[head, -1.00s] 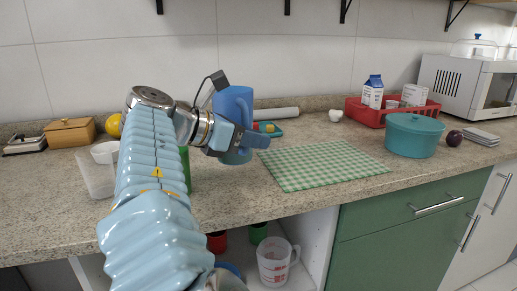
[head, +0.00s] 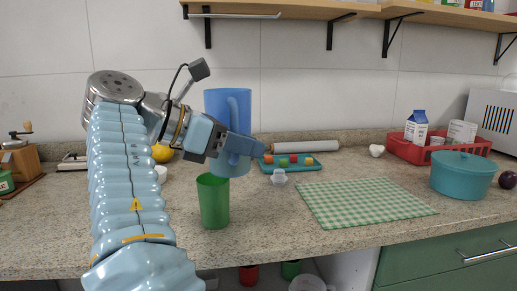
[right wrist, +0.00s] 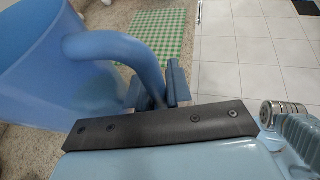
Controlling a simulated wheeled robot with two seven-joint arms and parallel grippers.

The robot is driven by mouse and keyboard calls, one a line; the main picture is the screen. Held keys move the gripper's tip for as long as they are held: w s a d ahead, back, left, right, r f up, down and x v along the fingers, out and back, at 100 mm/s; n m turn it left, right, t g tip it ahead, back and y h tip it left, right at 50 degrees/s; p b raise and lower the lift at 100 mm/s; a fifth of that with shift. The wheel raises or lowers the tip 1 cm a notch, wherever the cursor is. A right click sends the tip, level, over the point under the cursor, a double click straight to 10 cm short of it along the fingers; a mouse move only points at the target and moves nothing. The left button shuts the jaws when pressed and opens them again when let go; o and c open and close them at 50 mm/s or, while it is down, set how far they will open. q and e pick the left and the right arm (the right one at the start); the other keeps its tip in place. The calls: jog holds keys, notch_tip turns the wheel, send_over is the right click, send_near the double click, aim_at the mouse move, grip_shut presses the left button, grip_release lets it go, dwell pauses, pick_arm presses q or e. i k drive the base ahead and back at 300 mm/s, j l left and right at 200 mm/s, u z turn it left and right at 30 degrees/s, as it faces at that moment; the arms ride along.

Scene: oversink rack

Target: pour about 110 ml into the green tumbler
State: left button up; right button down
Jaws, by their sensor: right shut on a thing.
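The green tumbler (head: 213,203) stands upright on the counter, just in front of my forearm's far end. A blue pitcher (head: 217,103) is held in the air above and behind the tumbler in the head view, and looks about upright. My right gripper (head: 238,146) is shut on the pitcher's handle. In the right wrist view the pitcher (right wrist: 35,75) fills the left side, and its handle runs down into the gripper (right wrist: 160,90). I see no liquid; the pitcher's inside is hidden. My left gripper is not in view.
A teal tray (head: 283,168) with small coloured items lies behind to the right, with a small pale item (head: 278,178) before it. A green checked cloth (head: 362,203), a teal pot (head: 463,174) and a red crate (head: 465,147) are further right. A wooden shelf (head: 350,10) hangs above.

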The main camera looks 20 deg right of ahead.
aim_at(214, 201)
jog(key=k, duration=1.5)
